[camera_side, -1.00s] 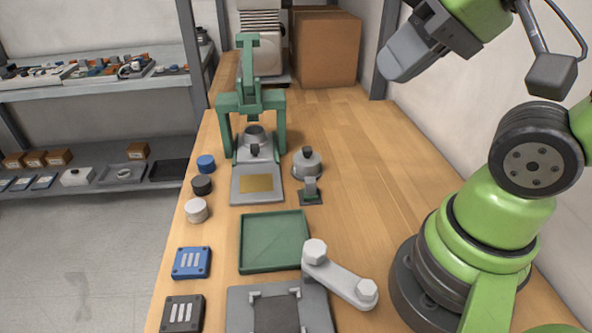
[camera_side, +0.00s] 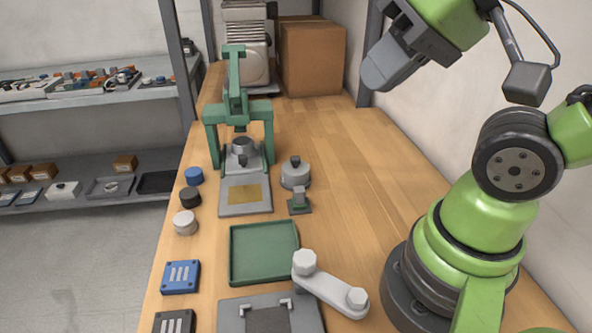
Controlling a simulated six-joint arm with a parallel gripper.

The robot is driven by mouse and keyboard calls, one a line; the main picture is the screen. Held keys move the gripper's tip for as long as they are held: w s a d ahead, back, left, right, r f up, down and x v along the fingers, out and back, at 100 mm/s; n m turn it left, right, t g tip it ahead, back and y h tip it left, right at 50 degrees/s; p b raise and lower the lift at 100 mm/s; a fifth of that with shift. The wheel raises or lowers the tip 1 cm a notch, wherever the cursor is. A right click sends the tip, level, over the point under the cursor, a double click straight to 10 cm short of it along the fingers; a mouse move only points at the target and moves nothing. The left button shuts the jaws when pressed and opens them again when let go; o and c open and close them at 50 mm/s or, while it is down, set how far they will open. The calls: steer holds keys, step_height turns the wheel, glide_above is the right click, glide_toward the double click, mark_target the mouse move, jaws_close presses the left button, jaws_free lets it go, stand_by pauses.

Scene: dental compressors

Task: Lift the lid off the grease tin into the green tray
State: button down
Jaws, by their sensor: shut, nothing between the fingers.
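A round grey tin (camera_side: 295,178) stands on the bench right of the green press; it looks like the grease tin. Its lid (camera_side: 295,164) has a dark knob and sits on top. The shallow green tray (camera_side: 235,276) lies nearer the camera, flat and empty. My gripper (camera_side: 376,76) is at the upper right, high above the bench and well apart from tin and tray. It is shut and empty; its fingertips are hard to make out.
A green press (camera_side: 236,100) stands behind the tray, with a grey base plate (camera_side: 235,209) in front. A small grey-green stand (camera_side: 299,202) is close to the tin. A grey lever arm (camera_side: 330,284) lies right of the tray. Caps line the left edge. The bench's right middle is clear.

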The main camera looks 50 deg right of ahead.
steer(key=c, duration=0.9)
jaws_free()
steer(key=n+g+h, duration=0.2)
steer(key=n+g, duration=0.5)
steer(key=n, duration=0.6)
glide_above(295, 157)
steer(key=f, duration=2)
steer(key=shift+s+d+f, duration=0.1)
steer(key=shift+s+f, duration=0.05)
steer(key=shift+s, duration=0.1)
steer(key=shift+w+f, duration=0.2)
steer(key=shift+f, duration=2.8)
